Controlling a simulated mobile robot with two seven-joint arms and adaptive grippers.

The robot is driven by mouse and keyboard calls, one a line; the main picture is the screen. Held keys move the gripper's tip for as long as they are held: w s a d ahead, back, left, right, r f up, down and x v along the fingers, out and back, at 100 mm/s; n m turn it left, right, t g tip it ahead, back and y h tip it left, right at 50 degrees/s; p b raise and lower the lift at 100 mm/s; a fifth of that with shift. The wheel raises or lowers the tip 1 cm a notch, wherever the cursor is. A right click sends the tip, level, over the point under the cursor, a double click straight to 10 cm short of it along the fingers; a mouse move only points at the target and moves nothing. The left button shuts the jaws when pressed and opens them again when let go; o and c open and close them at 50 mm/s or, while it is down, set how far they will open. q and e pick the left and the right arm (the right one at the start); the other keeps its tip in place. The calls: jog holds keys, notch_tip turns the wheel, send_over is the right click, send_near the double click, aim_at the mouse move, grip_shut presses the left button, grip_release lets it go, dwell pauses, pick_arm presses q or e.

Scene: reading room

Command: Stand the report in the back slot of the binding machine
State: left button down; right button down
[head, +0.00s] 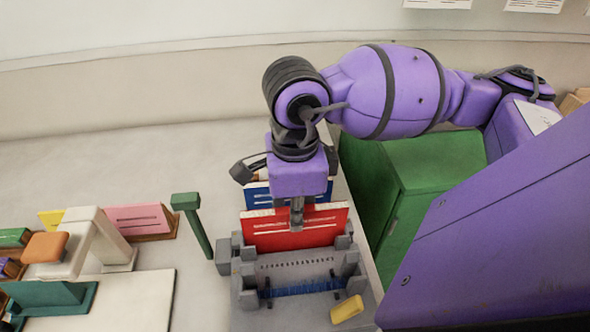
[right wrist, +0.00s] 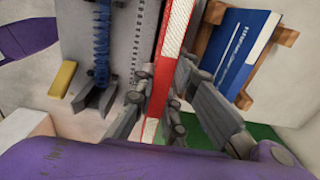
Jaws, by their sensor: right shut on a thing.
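The report is a red booklet (head: 318,228) with white page edges, upright at the back of the grey binding machine (head: 300,272). My right gripper (head: 297,220) is shut on the report's upper part from above. In the right wrist view the report (right wrist: 177,40) shows edge-on between the fingers (right wrist: 163,100), next to the machine's grey bed (right wrist: 121,45). Its lower edge is at the back slot, between grey side posts; I cannot tell whether it rests on the slot floor. My left gripper is not in view.
A blue booklet (head: 258,195) stands in a wooden holder behind the report. A green cabinet (head: 430,165) is to the right. A green post (head: 195,225) and a pink booklet (head: 138,218) are to the left. A yellow block (head: 347,309) lies at the machine's front right.

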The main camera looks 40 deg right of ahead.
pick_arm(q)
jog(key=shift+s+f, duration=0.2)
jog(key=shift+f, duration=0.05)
pick_arm(e)
jog(key=shift+f, duration=0.15)
jog(key=c, duration=1.7)
grip_release()
